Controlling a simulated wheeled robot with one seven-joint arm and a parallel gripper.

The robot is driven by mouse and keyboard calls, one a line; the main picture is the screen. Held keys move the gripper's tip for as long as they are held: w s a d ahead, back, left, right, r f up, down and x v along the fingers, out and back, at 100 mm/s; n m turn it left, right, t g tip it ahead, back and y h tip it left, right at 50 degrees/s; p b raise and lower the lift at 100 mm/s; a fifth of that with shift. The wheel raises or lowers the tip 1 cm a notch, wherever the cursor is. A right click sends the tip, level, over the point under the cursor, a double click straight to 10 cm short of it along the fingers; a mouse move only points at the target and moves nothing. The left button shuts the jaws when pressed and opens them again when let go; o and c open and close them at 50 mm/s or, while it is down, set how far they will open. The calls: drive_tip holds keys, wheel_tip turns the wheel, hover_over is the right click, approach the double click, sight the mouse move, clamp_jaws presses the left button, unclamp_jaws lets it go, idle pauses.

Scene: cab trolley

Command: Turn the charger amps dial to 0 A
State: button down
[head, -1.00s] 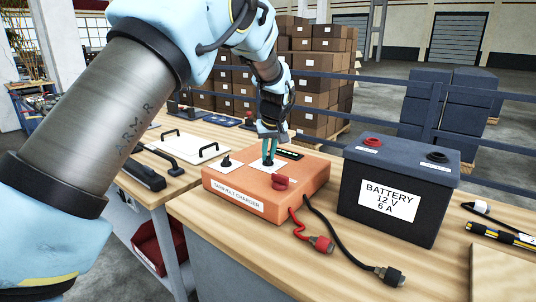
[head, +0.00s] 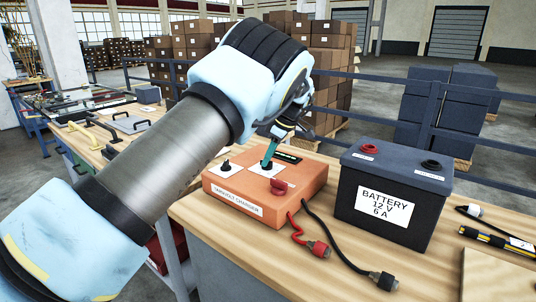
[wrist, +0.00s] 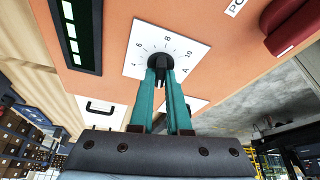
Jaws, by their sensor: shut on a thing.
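The orange charger (head: 245,205) sits on the wooden bench, with a white dial plate (head: 283,176) on its top. My gripper (head: 267,165) reaches down to this plate with its teal fingers leaning. In the wrist view the black amps dial (wrist: 160,61) sits on the white plate (wrist: 185,45), which is marked 4, 6, 8, 10 and A. My gripper (wrist: 161,68) is shut on the dial, and its fingers hide part of the dial and the lower scale. I cannot read the dial's pointer setting.
A second black dial (head: 226,166) and a red knob (head: 279,187) are on the charger top. A dark battery (head: 390,200) stands to the right. Red and black clamps (head: 385,279) lie on cables in front. A rail runs behind.

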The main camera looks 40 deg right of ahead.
drive_tip(key=n+g+p, duration=0.1)
drive_tip(key=n, duration=0.2)
drive_tip(key=n+y+p, duration=0.1)
drive_tip(key=n, duration=0.1)
drive_tip(key=shift+d+n+g+y+p, duration=0.1)
drive_tip(key=shift+n+g+y+p, duration=0.2)
drive_tip(key=shift+n+g+p, duration=0.1)
idle(0.4)
drive_tip(key=c, duration=0.9)
unclamp_jaws()
